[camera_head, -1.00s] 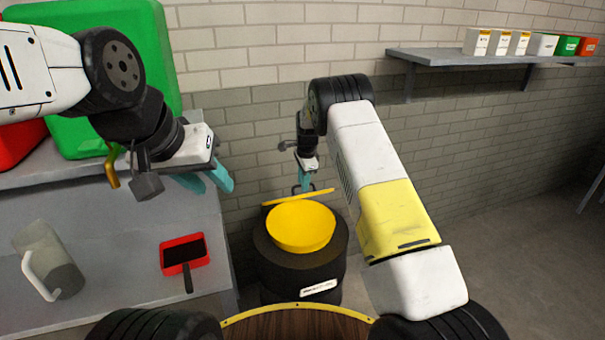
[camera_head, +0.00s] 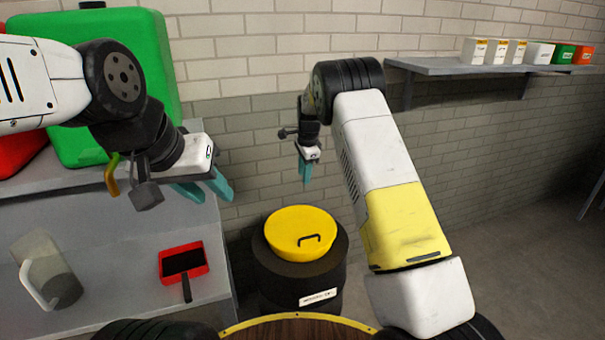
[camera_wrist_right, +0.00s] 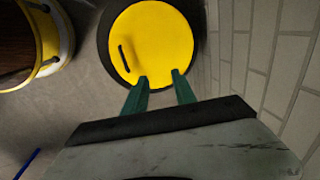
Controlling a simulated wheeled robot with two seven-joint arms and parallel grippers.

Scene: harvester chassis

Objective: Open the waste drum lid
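The waste drum (camera_head: 300,285) is a dark round drum with a white label, standing on the floor by the wall. Its yellow lid (camera_head: 290,228) lies flat on top, closed, with a dark bar handle (camera_head: 309,240). The lid also shows in the right wrist view (camera_wrist_right: 160,35), with its handle (camera_wrist_right: 125,58) left of centre. My right gripper (camera_head: 305,182) is open and empty, pointing down above the lid's far side; its fingertips (camera_wrist_right: 158,78) appear apart over the lid's edge. My left gripper (camera_head: 205,190) is open and empty above the bench, left of the drum.
A wall shelf (camera_head: 470,66) with boxes is at upper right. A brick wall is close behind the drum.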

